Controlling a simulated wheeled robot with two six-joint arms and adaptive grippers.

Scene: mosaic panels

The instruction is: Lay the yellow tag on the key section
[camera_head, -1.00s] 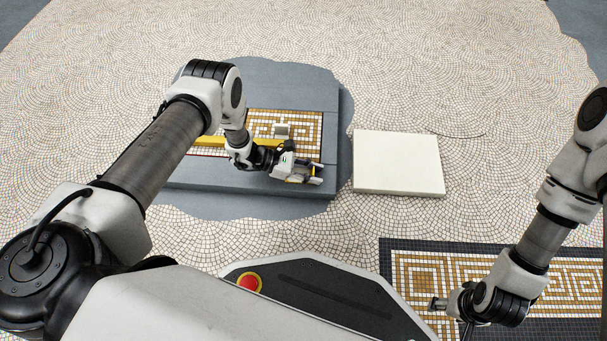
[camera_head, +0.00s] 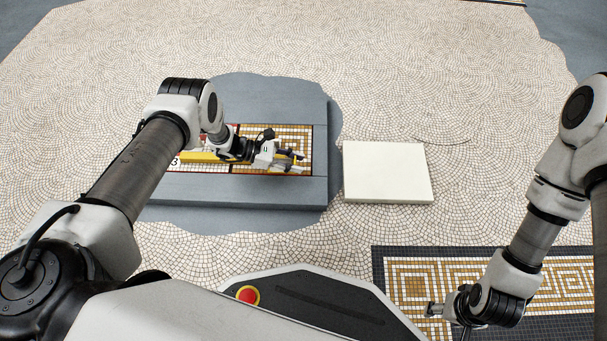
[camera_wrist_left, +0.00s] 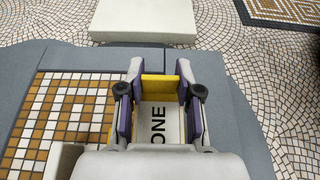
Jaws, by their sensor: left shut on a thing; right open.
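My left gripper (camera_head: 290,157) is shut on the yellow tag (camera_wrist_left: 158,88), over the right part of the framed panel. In the left wrist view the tag lies between the two fingers (camera_wrist_left: 159,105); its white face shows the letters "ONE", and the rest is hidden by the gripper. The key section (camera_head: 292,136), a gold-and-white mosaic pattern, fills the panel's right part. It also shows at left in the left wrist view (camera_wrist_left: 65,110). I cannot tell whether the tag touches it. My right gripper (camera_head: 433,309) is open and empty at the lower right.
A grey frame (camera_head: 240,190) surrounds the panel. A yellow bar (camera_head: 200,157) lies across the panel's left part, near a "3" label. A white slab (camera_head: 388,172) lies to the right. A dark-bordered mosaic strip (camera_head: 383,262) is at lower right. Pebbled floor is clear around.

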